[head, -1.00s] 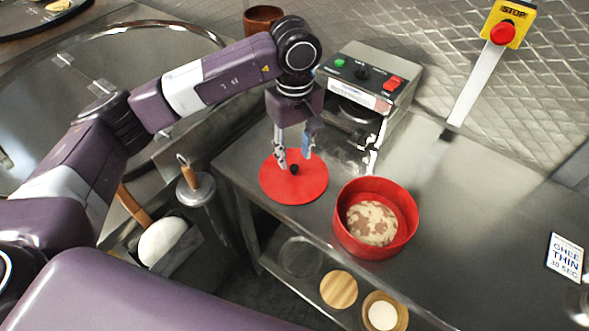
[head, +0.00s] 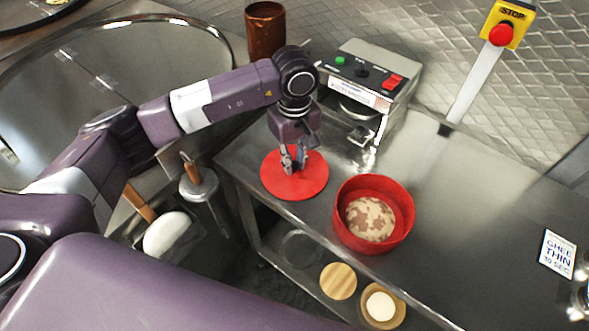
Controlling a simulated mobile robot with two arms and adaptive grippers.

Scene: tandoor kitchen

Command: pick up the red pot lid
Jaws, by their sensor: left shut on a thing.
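The red pot lid (head: 308,184) is a flat red disc lying on the steel counter in the head view. My left gripper (head: 293,165) is directly above its middle, pointing down, with its fingers closed around the lid's small dark knob, which they now largely hide. I cannot see a gap between the lid and the counter. The red pot (head: 404,228) stands uncovered just right of the lid, with a speckled flatbread (head: 369,219) inside.
A steel appliance with a red switch (head: 365,75) stands behind the lid. A copper cup (head: 265,30) is at the back. A lower shelf holds a wooden disc (head: 338,281) and a bowl (head: 399,312).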

